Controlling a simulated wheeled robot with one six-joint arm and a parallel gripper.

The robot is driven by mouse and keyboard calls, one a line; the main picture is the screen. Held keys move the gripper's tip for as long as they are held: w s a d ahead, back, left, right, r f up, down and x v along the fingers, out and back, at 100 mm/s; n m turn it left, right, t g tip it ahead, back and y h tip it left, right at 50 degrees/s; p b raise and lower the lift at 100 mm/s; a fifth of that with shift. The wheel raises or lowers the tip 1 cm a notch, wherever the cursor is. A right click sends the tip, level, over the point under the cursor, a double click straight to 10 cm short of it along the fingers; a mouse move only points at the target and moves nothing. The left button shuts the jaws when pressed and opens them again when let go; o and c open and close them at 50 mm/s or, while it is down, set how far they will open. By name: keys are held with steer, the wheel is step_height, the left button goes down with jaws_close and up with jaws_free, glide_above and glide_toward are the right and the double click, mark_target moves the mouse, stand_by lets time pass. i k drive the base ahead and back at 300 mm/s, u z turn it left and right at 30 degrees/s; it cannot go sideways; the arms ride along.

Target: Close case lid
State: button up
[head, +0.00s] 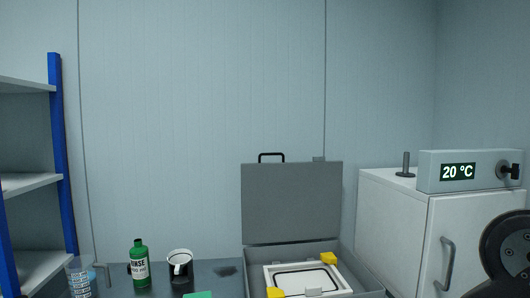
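A grey case stands at the bottom centre-right of the head view. Its flat grey lid (291,203) stands open, close to upright, at the back of the case. A black handle (271,157) sits on the lid's top edge. The case base (364,272) is open in front of the lid, and its front is cut off by the frame's lower edge. Inside it lies a white frame (268,276) with a dark inner outline and yellow blocks at corners. My gripper is not in view; a dark round part of my arm shows at the lower right.
A green bottle (140,268), a black-and-white mug (180,269) and a clear cup (78,278) stand left of the case. A white cabinet (398,230) with a "20 °C" display unit (437,172) is at right. A blue-post shelf (64,160) is at left.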

mark_target(283, 201)
steer(key=u, duration=0.3)
steer(key=i, duration=1)
